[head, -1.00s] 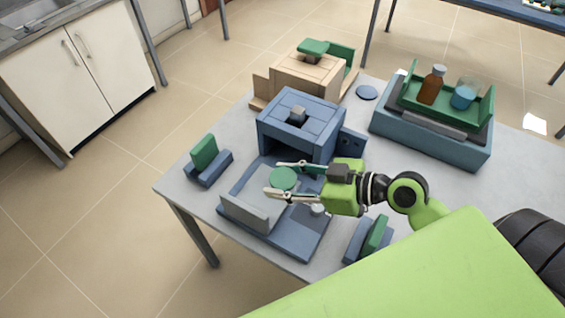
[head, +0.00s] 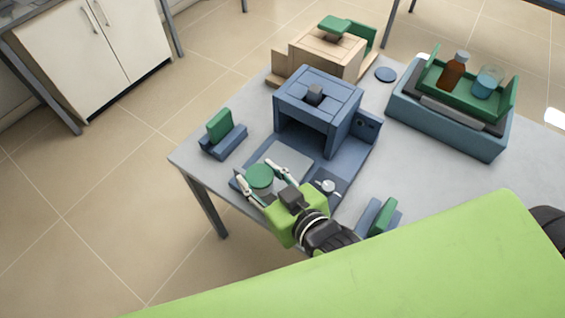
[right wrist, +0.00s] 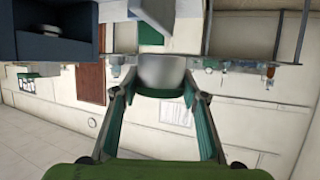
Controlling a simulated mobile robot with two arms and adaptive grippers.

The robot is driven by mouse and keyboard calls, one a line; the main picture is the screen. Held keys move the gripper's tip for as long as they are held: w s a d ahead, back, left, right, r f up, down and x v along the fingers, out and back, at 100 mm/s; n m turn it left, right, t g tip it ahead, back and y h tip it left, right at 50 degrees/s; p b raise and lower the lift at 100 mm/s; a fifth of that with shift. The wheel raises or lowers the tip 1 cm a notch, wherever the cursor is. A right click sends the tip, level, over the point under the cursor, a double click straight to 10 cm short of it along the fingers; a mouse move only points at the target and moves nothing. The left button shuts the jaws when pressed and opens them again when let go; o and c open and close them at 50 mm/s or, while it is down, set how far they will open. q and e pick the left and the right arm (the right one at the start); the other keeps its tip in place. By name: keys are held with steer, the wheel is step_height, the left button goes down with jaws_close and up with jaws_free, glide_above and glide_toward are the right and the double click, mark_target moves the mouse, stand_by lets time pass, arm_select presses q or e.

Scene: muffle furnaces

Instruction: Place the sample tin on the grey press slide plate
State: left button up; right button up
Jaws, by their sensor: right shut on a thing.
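The sample tin (head: 259,176) shows a round green top in the head view and a pale grey rounded body (right wrist: 162,73) in the right wrist view. My right gripper (head: 255,172) is shut on it, one finger on each side. The light grey slide plate (head: 291,156) lies in front of the blue press (head: 318,90), and the tin is over its near left part in the picture. I cannot tell whether the tin touches the plate. My gripper hides the plate's near end. My left gripper is not in view.
A small blue stand with a green block (head: 219,127) is left of the press, and another (head: 380,217) is near right. A wooden press (head: 327,55) stands behind. A teal box (head: 450,127) with a green tray, brown bottle and beaker is at right. Clear tabletop lies right of the press.

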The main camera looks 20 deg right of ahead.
steer(key=shift+w+r, duration=0.1)
steer(key=shift+r, duration=0.2)
steer(key=shift+w+d, duration=0.1)
steer(key=shift+w, duration=0.15)
steer(key=w+d+f+p, duration=0.2)
steer(key=w+d+f, duration=0.1)
steer(key=w+d, duration=0.25)
glide_above(283, 165)
steer(key=f, duration=0.5)
steer(key=shift+s+a+f, duration=0.3)
steer(key=shift+w+d+f, duration=0.25)
steer(key=shift+w+f, duration=0.1)
steer(key=shift+f, duration=1.8)
steer(key=o, duration=1.2)
